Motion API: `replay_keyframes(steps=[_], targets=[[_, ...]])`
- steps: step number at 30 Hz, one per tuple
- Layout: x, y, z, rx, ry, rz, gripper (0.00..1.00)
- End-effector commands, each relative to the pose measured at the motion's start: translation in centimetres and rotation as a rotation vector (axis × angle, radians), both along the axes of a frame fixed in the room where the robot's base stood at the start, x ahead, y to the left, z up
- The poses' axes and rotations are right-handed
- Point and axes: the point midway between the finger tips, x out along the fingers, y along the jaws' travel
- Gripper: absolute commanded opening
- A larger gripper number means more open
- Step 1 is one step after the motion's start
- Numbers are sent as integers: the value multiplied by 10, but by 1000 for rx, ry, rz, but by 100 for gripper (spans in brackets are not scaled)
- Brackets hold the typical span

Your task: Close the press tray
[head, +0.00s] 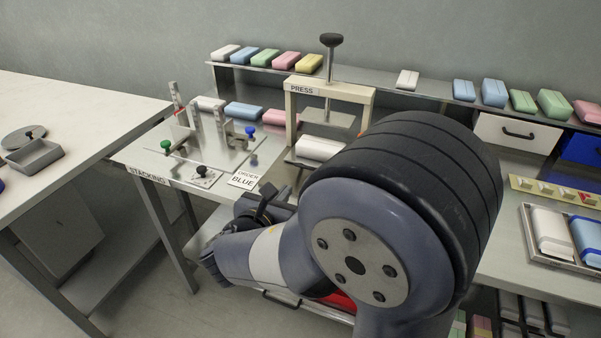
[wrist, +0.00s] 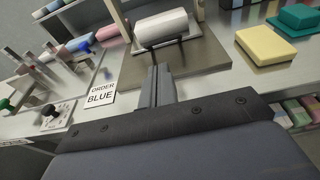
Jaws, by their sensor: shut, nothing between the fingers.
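The press (head: 331,89) is a beige frame with a black-knobbed spindle. A white block (head: 318,148) sits low at its frame, and it also shows in the wrist view (wrist: 160,27). In the wrist view a dark handle (wrist: 167,42) stands in front of the block, over a brown-grey plate (wrist: 205,62). I cannot tell how far the press tray sits in or out. My gripper (wrist: 158,72) is shut and empty, its fingertips just in front of the handle; contact is unclear. In the head view my arm hides much of the tray and the fingertips.
A stacking fixture (head: 205,140) with posts and coloured knobs stands left of the press, beside an ORDER BLUE card (head: 243,180). A yellow block (wrist: 265,45) lies right of the plate. A shelf (head: 380,85) with coloured blocks runs behind. A tray of blocks (head: 530,255) is at right.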

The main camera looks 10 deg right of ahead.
Motion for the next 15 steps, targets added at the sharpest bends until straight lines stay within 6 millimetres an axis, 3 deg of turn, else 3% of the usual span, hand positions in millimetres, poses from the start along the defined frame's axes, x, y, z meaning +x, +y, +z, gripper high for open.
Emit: replay_keyframes(steps=[15], targets=[[71, -51, -20, 0, 3, -4, 0]])
